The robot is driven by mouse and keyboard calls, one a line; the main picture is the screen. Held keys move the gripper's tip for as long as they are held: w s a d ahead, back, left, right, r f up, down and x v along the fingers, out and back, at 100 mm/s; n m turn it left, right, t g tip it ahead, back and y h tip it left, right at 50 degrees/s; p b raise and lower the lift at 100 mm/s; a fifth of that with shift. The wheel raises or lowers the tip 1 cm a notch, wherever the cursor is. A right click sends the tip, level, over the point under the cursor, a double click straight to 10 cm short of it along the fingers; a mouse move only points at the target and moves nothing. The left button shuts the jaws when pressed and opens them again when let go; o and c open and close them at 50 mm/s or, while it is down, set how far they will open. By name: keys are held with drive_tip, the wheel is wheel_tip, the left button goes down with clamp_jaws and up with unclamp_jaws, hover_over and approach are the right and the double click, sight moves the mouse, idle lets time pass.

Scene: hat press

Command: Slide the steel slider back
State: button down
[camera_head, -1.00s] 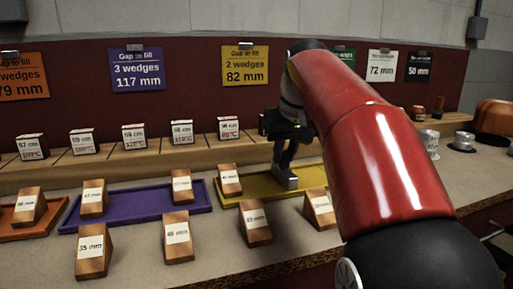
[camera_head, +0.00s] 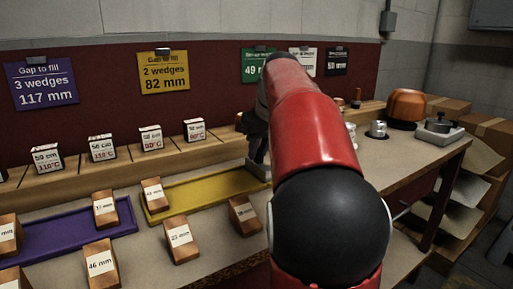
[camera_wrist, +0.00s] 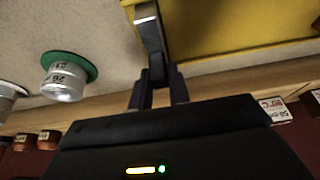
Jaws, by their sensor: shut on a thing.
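The steel slider (camera_wrist: 150,27) is a bright metal bar at the end of the yellow tray (camera_wrist: 225,38) in the wrist view. My gripper (camera_wrist: 158,80) is shut on the dark upright of the slider. In the head view, the slider (camera_head: 260,170) stands at the right end of the yellow tray (camera_head: 205,190), beside my red arm. My gripper (camera_head: 258,150) is above it, partly hidden by the arm. The tray to the left of the slider is bare, except for a wooden wedge at its left end.
Several labelled wooden wedges (camera_head: 182,240) lie in front of the trays. A purple tray (camera_head: 60,240) lies to the left. A wooden ledge (camera_head: 100,170) with labelled blocks runs behind. A steel weight on a green disc (camera_wrist: 66,78) stands near my gripper.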

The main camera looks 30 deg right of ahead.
drive_tip(key=c, duration=1.3)
unclamp_jaws()
drive_tip(key=shift+d, duration=0.3)
drive_tip(key=p+v, duration=0.1)
drive_tip(key=v, duration=0.7)
drive_tip(key=shift+f, duration=0.1)
